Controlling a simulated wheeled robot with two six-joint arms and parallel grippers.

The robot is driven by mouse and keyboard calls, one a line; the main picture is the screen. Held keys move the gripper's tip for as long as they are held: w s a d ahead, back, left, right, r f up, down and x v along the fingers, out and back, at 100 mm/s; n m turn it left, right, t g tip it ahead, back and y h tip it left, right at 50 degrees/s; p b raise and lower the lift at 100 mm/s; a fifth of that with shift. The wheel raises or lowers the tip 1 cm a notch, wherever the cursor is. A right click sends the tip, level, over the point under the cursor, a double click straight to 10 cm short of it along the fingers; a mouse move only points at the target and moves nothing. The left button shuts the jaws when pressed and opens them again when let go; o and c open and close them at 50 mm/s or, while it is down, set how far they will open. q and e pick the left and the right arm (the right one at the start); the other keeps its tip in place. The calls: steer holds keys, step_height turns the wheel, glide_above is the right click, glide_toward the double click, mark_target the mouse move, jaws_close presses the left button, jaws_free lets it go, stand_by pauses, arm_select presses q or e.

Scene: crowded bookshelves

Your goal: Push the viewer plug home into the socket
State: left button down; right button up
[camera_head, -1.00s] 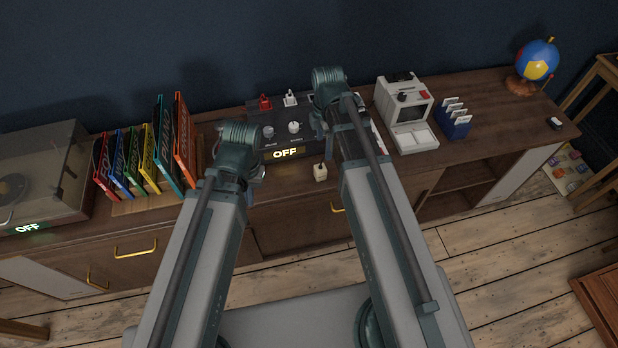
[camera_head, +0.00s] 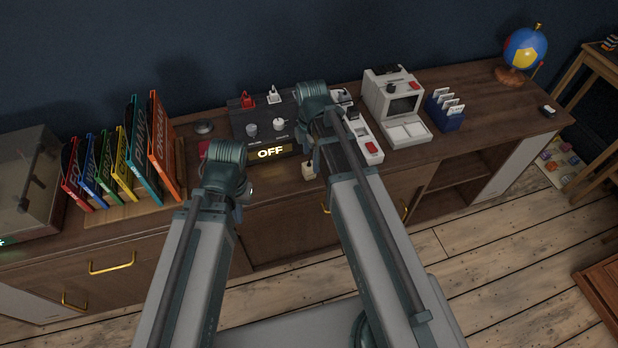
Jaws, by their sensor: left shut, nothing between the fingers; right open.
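The viewer (camera_head: 381,78) is a white machine with a dark screen, standing on the cabinet right of my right arm. A white socket strip (camera_head: 362,128) with a red switch lies left of it, partly hidden by my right arm. A small cream block (camera_head: 308,172) shows by the cabinet's front edge under my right gripper; I cannot tell whether it is the viewer plug. My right gripper (camera_head: 312,152) is open near the block, with its fingers mostly hidden. My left gripper (camera_head: 244,189) is shut and empty in front of the black box, mostly hidden behind its wrist.
The black box (camera_head: 242,122) with knobs, red and white levers and a lit OFF display stands between my wrists. Several upright books (camera_head: 130,150) stand at left. A blue card holder (camera_head: 447,122) and a globe (camera_head: 525,50) stand at right. Cabinet top is clear between them.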

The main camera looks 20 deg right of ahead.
mark_target(309, 163)
steer(key=shift+f, duration=0.25)
steer(key=f+b, duration=0.5)
steer(key=shift+w+a+f, duration=0.1)
steer(key=shift+w+a, duration=0.15)
jaws_close()
